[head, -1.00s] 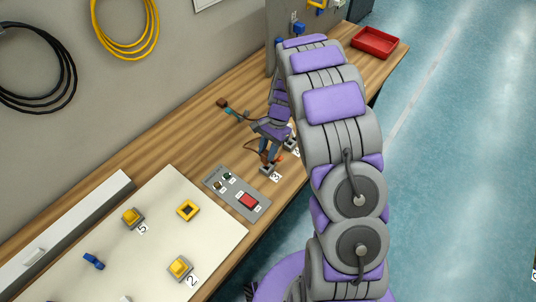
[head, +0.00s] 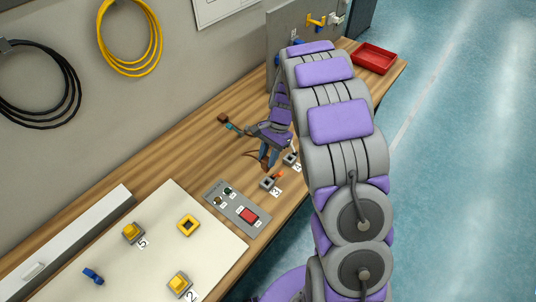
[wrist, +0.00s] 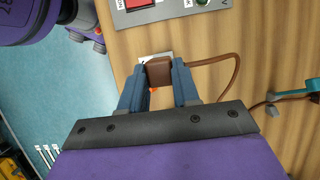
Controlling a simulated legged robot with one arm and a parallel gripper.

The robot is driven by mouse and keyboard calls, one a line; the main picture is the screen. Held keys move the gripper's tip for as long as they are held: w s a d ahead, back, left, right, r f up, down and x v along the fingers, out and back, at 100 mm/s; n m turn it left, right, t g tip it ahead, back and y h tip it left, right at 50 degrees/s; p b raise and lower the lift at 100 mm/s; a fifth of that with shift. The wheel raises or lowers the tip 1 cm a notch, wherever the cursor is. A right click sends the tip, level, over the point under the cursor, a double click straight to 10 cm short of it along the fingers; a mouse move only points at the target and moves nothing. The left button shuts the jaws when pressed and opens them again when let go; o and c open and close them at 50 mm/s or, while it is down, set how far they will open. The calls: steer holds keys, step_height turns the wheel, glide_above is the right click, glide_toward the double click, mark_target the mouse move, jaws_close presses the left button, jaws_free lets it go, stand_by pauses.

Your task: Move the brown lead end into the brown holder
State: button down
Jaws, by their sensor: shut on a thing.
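My gripper (head: 266,160) is shut on the brown lead end (wrist: 158,70), a small brown block held between its two blue-grey fingertips (wrist: 158,82). A brown cable (wrist: 238,72) runs from the block to the right in the wrist view, toward a teal piece (wrist: 290,97). In the head view a dark brown block (head: 222,118) with a teal piece (head: 235,128) lies on the bench beyond my gripper. I cannot tell which brown part is the holder.
The grey panel (head: 225,207) has a red button (head: 249,215). An orange-tipped fixture labelled 3 (head: 268,182) and one labelled 4 (head: 290,160) stand near the bench's front edge. A pale board (head: 150,235) carries yellow parts. A red tray (head: 374,58) is at the far end.

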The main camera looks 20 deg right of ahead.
steer(key=shift+f, duration=1.6)
